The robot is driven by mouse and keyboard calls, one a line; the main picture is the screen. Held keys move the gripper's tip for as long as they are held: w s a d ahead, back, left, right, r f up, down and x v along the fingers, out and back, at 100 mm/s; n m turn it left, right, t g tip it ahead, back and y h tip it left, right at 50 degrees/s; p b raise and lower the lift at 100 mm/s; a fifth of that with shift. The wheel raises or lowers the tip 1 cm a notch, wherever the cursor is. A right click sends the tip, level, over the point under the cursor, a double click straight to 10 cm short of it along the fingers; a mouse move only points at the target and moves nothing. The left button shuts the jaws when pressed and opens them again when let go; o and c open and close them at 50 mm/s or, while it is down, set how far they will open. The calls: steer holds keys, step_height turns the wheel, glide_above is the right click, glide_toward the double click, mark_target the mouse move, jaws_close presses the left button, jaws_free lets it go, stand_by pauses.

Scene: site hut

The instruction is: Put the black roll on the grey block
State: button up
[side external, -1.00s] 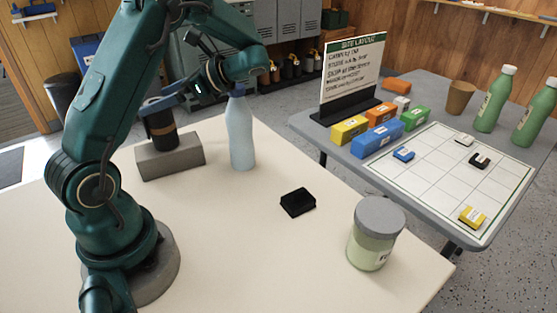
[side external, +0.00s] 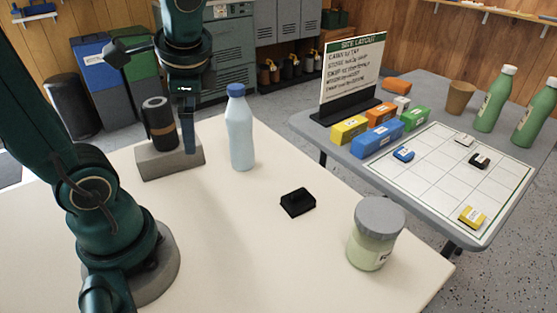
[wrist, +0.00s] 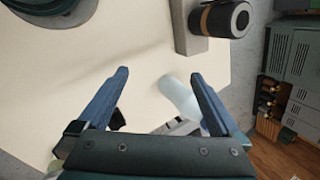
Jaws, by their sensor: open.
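The black roll (side external: 158,125), with a brown-orange band, stands upright on top of the grey block (side external: 185,162) at the left back of the cream table. In the wrist view the roll (wrist: 229,18) and the grey block (wrist: 187,32) are at the top right, outside the fingers. My gripper (wrist: 160,74) is open and empty, with both fingers spread apart. In the side external view one finger hangs just right of the roll and hides a little of the block. The wrist view shows the fingers clear of the roll.
A pale blue bottle (side external: 240,130) stands right of the block; it shows between my fingers in the wrist view (wrist: 178,95). A small black object (side external: 298,202) and a lidded jar (side external: 374,240) are farther right. The table's middle front is clear.

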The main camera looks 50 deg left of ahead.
steer(key=d+f+n+t+h, duration=0.1)
steer(key=d+n+t+h, duration=0.3)
steer(key=d, duration=0.6)
steer(key=shift+s+d+n+t+h, duration=0.3)
steer(key=shift+s+d+n+t, duration=0.15)
steer(key=shift+t, duration=0.15)
